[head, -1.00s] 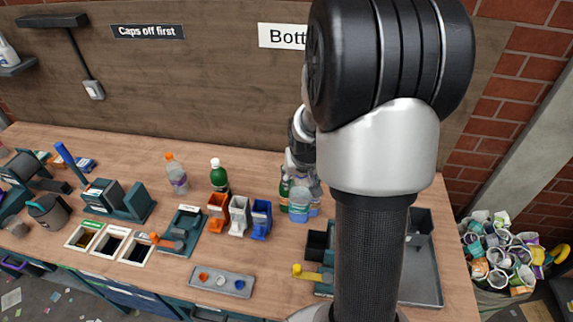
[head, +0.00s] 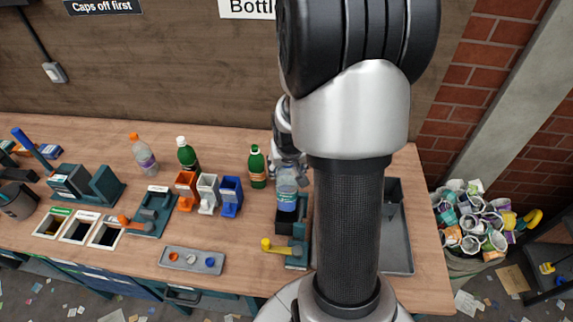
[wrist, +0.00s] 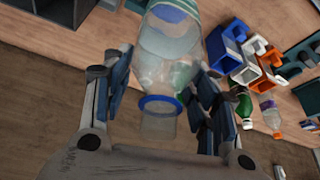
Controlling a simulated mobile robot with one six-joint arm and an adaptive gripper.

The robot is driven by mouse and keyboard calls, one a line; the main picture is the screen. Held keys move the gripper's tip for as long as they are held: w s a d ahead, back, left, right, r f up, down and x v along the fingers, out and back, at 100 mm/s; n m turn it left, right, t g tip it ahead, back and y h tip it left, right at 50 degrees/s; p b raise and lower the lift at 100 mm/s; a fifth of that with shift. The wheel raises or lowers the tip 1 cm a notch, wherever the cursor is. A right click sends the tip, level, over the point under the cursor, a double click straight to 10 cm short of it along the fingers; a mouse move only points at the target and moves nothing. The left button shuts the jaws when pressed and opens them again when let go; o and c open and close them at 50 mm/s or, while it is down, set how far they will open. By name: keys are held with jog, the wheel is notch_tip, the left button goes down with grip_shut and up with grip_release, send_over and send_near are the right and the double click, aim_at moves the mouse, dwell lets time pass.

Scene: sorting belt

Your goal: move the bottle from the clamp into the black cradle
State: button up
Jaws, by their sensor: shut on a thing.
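The bottle is clear with a blue label and shows below my gripper in the head view (head: 287,192). In the wrist view the bottle (wrist: 165,65) lies between both fingers, its open neck and blue ring toward the camera. My gripper (wrist: 160,90) is shut on it; in the head view my gripper (head: 287,168) is partly hidden by my arm. The black cradle (head: 285,222) is right below the bottle's base in the picture; I cannot tell whether they touch. A teal clamp with a yellow lever (head: 298,250) stands in front; another with an orange lever (head: 152,212) is farther left.
Orange (head: 186,192), white (head: 208,194) and blue (head: 231,197) cradles stand to the left. A green bottle (head: 257,168) stands close left of the held bottle. A grey tray (head: 398,245) lies right, behind my arm. A cap tray (head: 192,261) lies in front.

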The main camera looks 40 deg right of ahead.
aim_at(289, 185)
notch_tip(289, 185, down, 12)
jog(key=b, duration=1)
jog(key=shift+r+b, duration=0.1)
jog(key=shift+b, duration=0.2)
jog(key=shift+d, duration=0.1)
jog(key=shift+f+b, duration=0.8)
jog(key=shift+f, duration=0.05)
jog(key=o, duration=1.5)
jog(key=shift+s, duration=0.1)
jog(key=shift+r, duration=0.1)
jog(key=v, duration=1.2)
